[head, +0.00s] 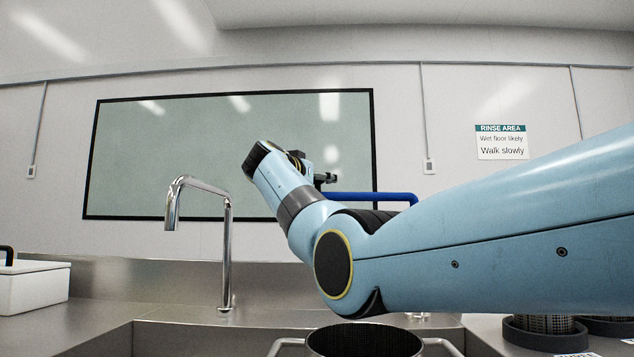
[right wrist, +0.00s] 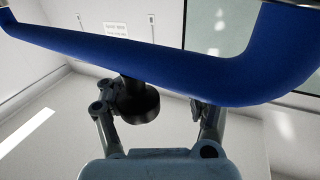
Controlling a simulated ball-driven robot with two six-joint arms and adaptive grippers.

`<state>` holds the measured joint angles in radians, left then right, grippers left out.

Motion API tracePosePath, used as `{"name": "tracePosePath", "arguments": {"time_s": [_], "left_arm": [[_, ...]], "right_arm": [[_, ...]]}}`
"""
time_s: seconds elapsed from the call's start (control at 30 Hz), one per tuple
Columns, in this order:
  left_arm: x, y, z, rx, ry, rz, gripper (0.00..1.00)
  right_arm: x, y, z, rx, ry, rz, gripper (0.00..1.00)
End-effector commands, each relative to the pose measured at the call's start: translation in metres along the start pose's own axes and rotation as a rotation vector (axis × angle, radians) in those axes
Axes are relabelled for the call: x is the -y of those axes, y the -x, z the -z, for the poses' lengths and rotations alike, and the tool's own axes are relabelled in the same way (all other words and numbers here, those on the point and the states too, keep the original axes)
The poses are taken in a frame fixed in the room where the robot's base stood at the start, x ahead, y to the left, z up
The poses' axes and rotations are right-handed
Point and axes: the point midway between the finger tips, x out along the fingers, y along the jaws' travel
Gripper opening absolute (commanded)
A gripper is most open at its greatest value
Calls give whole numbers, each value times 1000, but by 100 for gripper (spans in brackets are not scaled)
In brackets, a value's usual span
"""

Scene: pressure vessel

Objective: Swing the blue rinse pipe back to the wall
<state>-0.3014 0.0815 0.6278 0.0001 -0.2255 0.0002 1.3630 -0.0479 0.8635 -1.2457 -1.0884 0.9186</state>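The blue rinse pipe (head: 370,196) shows in the head view as a level tube behind my right arm, bending down at its right end. In the right wrist view the blue pipe (right wrist: 150,62) crosses the upper part of the picture, close to the camera, and bends up at the right. My right gripper (head: 328,178) is just by the pipe's left part, mostly hidden by my wrist. In the right wrist view its fingers (right wrist: 165,105) stand apart, with their tips partly behind the pipe. Whether they touch it is unclear. My left gripper is not in view.
A chrome faucet (head: 228,245) stands left of my right arm. A pot (head: 365,342) is in the sink below. A white box (head: 32,288) stands at far left, and dark-based baskets (head: 545,332) at right. The wall carries a framed panel (head: 180,150) and a sign (head: 502,143).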

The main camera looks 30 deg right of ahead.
Motion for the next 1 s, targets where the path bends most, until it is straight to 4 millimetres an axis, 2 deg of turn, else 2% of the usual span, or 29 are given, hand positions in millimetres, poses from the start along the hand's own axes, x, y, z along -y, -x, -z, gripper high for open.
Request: {"name": "tracePosePath", "arguments": {"time_s": [0.27,1.0], "left_arm": [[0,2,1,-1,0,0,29],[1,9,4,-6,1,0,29]], "right_arm": [[1,7,1,-1,-1,5,53],[-4,65,-1,2,-3,11,53]]}}
